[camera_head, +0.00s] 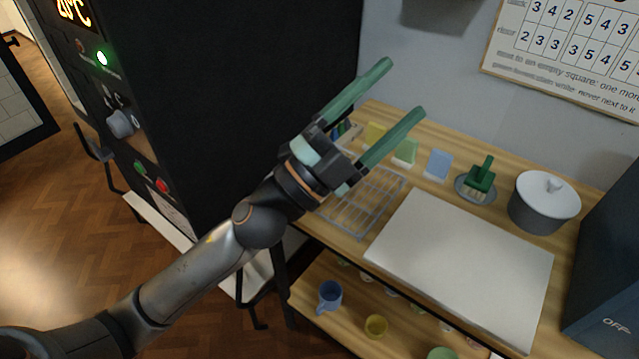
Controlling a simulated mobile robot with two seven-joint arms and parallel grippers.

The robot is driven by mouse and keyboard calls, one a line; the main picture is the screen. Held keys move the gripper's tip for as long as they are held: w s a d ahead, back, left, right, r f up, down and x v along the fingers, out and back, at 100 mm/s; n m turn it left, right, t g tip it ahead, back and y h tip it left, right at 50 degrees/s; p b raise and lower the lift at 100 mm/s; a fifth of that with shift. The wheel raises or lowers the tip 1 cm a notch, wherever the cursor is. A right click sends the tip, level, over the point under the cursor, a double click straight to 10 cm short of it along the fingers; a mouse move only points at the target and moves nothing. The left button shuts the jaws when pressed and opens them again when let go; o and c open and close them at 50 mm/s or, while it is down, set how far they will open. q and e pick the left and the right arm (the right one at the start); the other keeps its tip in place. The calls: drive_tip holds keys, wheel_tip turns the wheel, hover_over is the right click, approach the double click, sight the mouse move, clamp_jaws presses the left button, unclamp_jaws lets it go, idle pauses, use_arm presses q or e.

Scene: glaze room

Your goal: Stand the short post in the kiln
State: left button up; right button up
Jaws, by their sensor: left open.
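My left gripper (404,88) is open and empty, its two green fingers raised above the back of the wooden table (310,235) and pointing up and right. The black cabinet (240,70) at the left, with a lit temperature display, a green lamp, a knob and green and red buttons, looks like the kiln. Its inside is hidden from this angle. I cannot make out a short post; small dark items (347,131) behind the gripper are partly covered by it. My right gripper is not in view.
A wire rack (365,203), a large white slab (460,262), coloured tiles (438,165), a green brush (482,176) on a dish and a lidded pot (540,212) crowd the tabletop. Cups, including a blue mug (330,295), stand on the lower shelf. A brick-faced panel (18,108) shows far left.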

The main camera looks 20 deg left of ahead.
use_arm(q)
drive_tip(key=s+d+f+m+g+h, duration=0.1)
drive_tip(key=s+d+f+m+g, duration=0.2)
drive_tip(key=m+g, duration=0.55)
drive_tip(key=s+d+f+m+g+h, duration=0.1)
drive_tip(key=s+d+m+g, duration=0.2)
drive_tip(key=d+m+g, duration=0.45)
drive_tip(key=w+a+f+m+y, duration=0.2)
drive_tip(key=a+f+m+y, duration=0.2)
drive_tip(key=f+y, duration=0.25)
drive_tip(key=w+a+f+n+t+y, duration=0.15)
drive_tip(key=w+a+y, duration=0.35)
drive_tip(key=a, duration=0.5)
drive_tip(key=w+a+f+n+t+y, duration=0.1)
drive_tip(key=w+a+f+y, duration=0.25)
drive_tip(key=a+y, duration=0.45)
drive_tip(key=w+f, duration=0.1)
drive_tip(key=w+f+h, duration=0.1)
drive_tip(key=f, duration=0.1)
drive_tip(key=w+a+f+h, duration=0.1)
drive_tip(key=f, duration=0.1)
drive_tip(key=shift+m+p, duration=0.25)
drive_tip(key=shift+p, duration=0.15)
drive_tip(key=shift+p+x, duration=0.55)
drive_tip(key=shift+x, duration=2.4)
drive_tip(key=shift+w+d+r, duration=0.1)
drive_tip(key=shift+w+r, duration=0.05)
drive_tip(key=shift+r, duration=0.05)
clamp_jaws()
